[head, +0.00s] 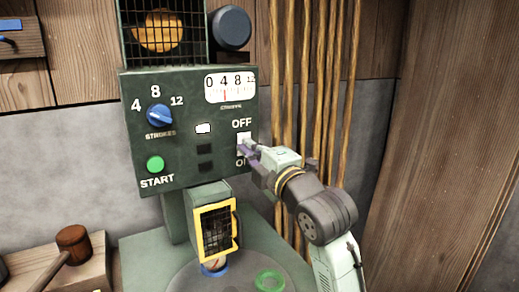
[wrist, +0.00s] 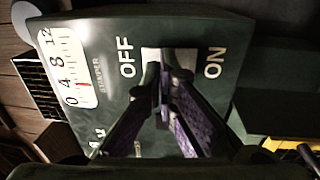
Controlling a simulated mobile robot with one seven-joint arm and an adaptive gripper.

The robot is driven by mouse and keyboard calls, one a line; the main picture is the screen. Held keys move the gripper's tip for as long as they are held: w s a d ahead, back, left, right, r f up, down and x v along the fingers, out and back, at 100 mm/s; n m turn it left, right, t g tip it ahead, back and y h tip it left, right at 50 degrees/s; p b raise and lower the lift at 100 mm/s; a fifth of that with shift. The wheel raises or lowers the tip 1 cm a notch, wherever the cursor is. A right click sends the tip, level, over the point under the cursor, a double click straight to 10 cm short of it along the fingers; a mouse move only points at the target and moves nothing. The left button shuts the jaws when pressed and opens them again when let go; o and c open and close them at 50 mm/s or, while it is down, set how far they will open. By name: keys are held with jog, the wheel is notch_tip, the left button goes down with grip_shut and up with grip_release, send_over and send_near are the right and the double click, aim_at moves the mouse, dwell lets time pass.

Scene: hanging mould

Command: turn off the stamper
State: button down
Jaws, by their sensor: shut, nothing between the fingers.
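The stamper (head: 184,178) is a dark green machine with a control panel. Its white switch (head: 243,138) sits between OFF above and ON below. The switch also shows in the wrist view (wrist: 170,54), with OFF to its left and ON to its right. My gripper (head: 248,149) is shut and empty, its fingertips right at the switch. In the wrist view the fingertips (wrist: 169,70) overlap the switch's plate. I cannot tell whether they touch it. The fingers cover much of the switch, so its tilt is unclear.
The panel holds a blue strokes knob (head: 159,115), a green START button (head: 155,164), a counter dial (head: 230,88) and a bright white window (head: 203,128). Below are a yellow-framed guard (head: 215,230) and a green ring (head: 269,281). A mallet (head: 72,244) lies at left.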

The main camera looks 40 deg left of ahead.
jog(key=shift+w+a, duration=0.1)
jog(key=shift+a, duration=0.05)
jog(key=shift+r, duration=0.1)
jog(key=shift+w+a+g+h+p, duration=0.1)
jog(key=shift+a+g+h+p, duration=0.2)
jog(key=shift+p, duration=0.2)
